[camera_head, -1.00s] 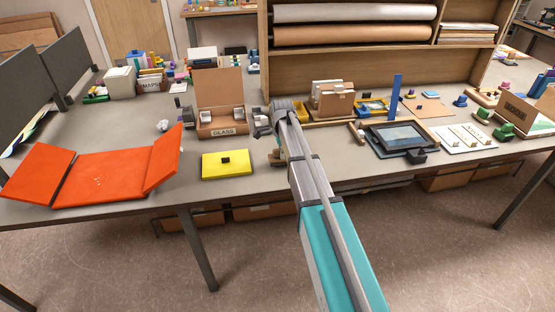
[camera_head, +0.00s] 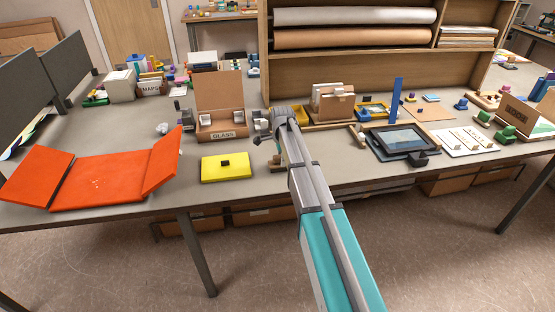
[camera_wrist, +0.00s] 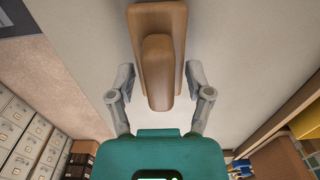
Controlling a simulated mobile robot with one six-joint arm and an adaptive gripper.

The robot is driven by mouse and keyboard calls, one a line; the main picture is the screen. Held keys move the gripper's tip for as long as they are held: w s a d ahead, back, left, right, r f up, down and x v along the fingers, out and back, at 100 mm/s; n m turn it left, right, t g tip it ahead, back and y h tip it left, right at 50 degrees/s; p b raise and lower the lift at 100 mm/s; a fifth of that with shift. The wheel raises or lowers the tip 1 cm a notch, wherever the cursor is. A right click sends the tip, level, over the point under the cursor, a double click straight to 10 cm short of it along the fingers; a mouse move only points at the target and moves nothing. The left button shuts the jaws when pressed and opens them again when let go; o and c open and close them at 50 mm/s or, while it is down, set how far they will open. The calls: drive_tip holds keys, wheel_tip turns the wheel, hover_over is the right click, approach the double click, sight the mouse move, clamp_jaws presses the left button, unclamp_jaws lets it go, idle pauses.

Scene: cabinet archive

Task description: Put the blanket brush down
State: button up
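The blanket brush (camera_wrist: 158,65), a brown wooden block with a raised rounded handle, fills the upper middle of the wrist view. It appears to rest on the grey table. My gripper (camera_wrist: 160,80) has its two grey fingers spread on either side of the handle, with a visible gap at each side. In the head view the brush (camera_head: 277,160) is a small brown shape near the table's front edge, partly hidden by my arm. My gripper (camera_head: 266,140) is just above it there, and its fingers are too small to read clearly.
A yellow box with a black knob (camera_head: 226,168) lies to the left, and an open orange folder (camera_head: 100,180) farther left. The GLASS box (camera_head: 222,125) stands behind. A dark framed tray (camera_head: 402,141) and a small wooden bar (camera_head: 358,138) are to the right.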

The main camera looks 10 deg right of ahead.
drive_tip(key=shift+r, duration=0.15)
wheel_tip(320, 180, up, 12)
drive_tip(key=p, duration=1.2)
idle(0.4)
idle(0.6)
drive_tip(key=s+a+n, duration=0.1)
drive_tip(key=s+n, duration=1.7)
drive_tip(key=s, duration=1.1)
drive_tip(key=shift+a, duration=0.3)
